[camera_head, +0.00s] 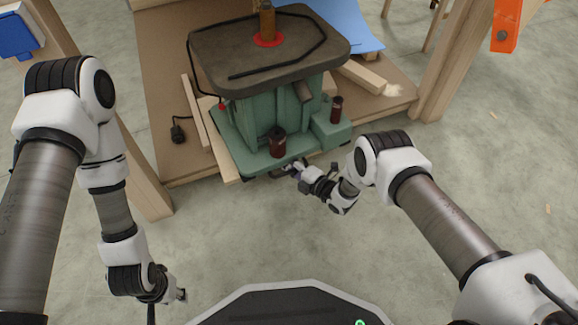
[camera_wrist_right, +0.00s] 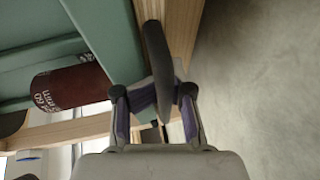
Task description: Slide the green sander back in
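The green sander (camera_head: 262,122) stands on a brown wooden shelf or board (camera_head: 165,108), with a dark flat top and a red disc around an upright brown spindle. A dark handle (camera_wrist_right: 156,62) is at its front lower edge. My right gripper (camera_head: 297,169) is at that front edge. In the right wrist view its fingers (camera_wrist_right: 154,100) are folded in on both sides of the handle and appear to touch it. My left gripper (camera_head: 178,296) hangs low at the left, away from the sander and seen side-on; its fingers are too small to read.
Dark red sanding sleeves (camera_head: 277,143) stand on the sander's base; one also shows in the wrist view (camera_wrist_right: 70,88). Wooden posts (camera_head: 468,55) stand at both sides. Wood offcuts and a blue sheet (camera_head: 345,22) lie by the sander. The concrete floor (camera_head: 265,230) in front is clear.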

